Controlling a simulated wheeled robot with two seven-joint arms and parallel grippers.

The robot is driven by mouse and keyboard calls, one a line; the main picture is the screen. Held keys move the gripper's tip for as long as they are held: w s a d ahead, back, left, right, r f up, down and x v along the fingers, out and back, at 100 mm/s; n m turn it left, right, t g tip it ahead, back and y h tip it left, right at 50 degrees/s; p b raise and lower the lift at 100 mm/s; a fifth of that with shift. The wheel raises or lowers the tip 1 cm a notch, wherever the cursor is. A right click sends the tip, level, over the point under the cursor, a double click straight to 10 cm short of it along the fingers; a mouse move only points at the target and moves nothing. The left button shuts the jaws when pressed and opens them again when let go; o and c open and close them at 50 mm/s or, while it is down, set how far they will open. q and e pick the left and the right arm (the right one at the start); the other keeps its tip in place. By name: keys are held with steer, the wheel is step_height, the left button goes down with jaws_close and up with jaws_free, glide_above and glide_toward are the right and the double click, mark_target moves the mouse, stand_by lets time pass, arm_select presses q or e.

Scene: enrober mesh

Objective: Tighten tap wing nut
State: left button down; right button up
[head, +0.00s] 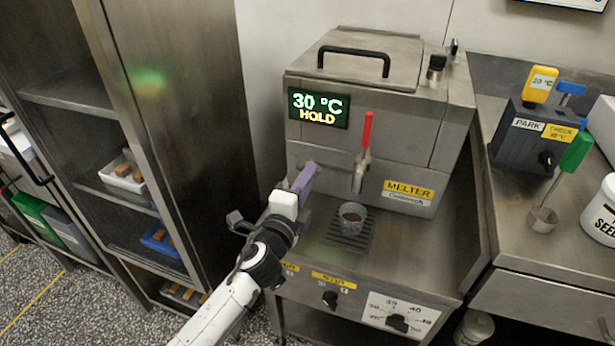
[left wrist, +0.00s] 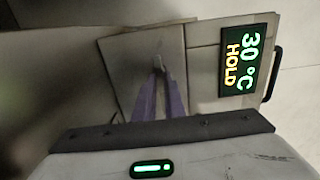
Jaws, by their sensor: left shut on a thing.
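The steel melter (head: 410,165) stands on the bench with its display reading 30 °C HOLD. Its tap (head: 359,172) is on the front, with a red lever (head: 367,130) pointing up. My left gripper (head: 308,172) is at the melter's front, left of the tap, and its purple fingers cover most of what they hold. In the left wrist view the fingertips (left wrist: 158,72) are closed together on a small grey piece, seemingly the wing nut (left wrist: 158,61), against the steel panel. The nut is too small and covered to tell its angle. My right gripper is not in view.
A tall steel cabinet (head: 190,120) stands close on the left. On the right counter are a dark PARK box (head: 516,150) and a green-handled ladle (head: 575,152).

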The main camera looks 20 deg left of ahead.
arm_select(q)
steer(key=shift+f, duration=0.1)
stand_by(0.3)
steer(key=c, duration=1.8)
jaws_free()
steer(key=shift+c, duration=0.2)
steer(key=s, duration=1)
steer(key=shift+s+a, duration=0.15)
steer(key=shift+a, duration=0.1)
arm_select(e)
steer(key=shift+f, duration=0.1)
arm_select(q)
steer(key=shift+s, duration=0.1)
